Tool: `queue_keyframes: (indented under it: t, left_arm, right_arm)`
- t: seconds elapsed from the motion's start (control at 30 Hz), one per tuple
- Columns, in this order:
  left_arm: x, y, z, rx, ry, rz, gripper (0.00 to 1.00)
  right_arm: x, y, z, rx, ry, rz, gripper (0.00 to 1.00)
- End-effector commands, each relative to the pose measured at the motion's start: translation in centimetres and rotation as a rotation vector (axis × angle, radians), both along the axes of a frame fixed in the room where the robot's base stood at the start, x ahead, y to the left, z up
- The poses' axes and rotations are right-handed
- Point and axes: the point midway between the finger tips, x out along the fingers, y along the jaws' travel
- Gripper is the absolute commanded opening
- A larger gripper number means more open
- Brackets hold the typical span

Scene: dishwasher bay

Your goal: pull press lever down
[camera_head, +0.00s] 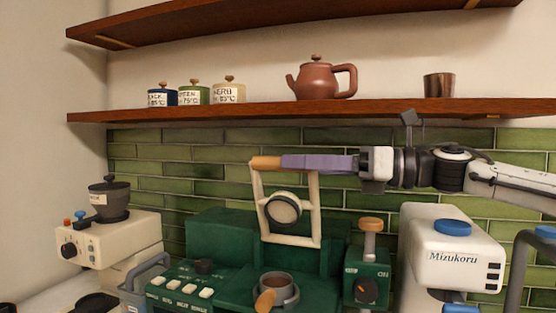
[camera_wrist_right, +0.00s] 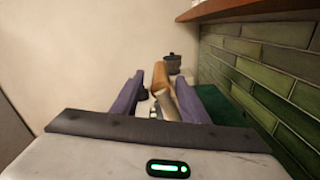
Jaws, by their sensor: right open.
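The press lever (camera_head: 318,206) is a cream frame with a wooden handle (camera_head: 264,163) across its top. It stands raised above the green machine (camera_head: 215,236), with a round cream part inside the frame. My right gripper (camera_head: 284,162) reaches in from the right at handle height, its purple fingers along the top of the frame. In the right wrist view the fingers are open, with the wooden handle (camera_wrist_right: 160,76) and a cream frame arm (camera_wrist_right: 168,106) between them. Whether they touch cannot be told. My left gripper is not in view.
Below the lever is a grey cup (camera_head: 290,293) with brown contents and a wooden handle. A white Mizukoru machine (camera_head: 425,240) stands right, a cream grinder (camera_head: 125,234) left. A wooden shelf (camera_head: 400,109) with a teapot (camera_head: 320,83) and several jars runs above my right arm.

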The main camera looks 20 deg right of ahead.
Motion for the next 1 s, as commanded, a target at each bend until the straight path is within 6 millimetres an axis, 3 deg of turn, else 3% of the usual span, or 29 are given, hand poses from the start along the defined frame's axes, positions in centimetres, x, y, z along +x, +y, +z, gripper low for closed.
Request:
queue_keyframes:
  t: [0.1,0.3,0.67,0.9,1.0]
  left_arm:
    - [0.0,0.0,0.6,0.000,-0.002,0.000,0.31]
    - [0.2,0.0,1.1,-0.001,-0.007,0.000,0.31]
    - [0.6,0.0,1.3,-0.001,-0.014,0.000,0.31]
    - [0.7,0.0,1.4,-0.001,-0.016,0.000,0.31]
    - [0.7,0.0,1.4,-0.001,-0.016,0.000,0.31]
  right_arm:
    - [1.2,1.9,0.1,-0.002,0.002,0.002,0.40]
    - [2.5,3.6,0.0,0.001,0.001,0.000,0.40]
    - [2.8,4.0,0.0,0.001,0.000,-0.001,0.40]
    - [2.8,4.0,0.0,0.001,-0.001,-0.001,0.00]
    - [2.8,4.0,0.0,0.002,0.000,-0.001,0.00]
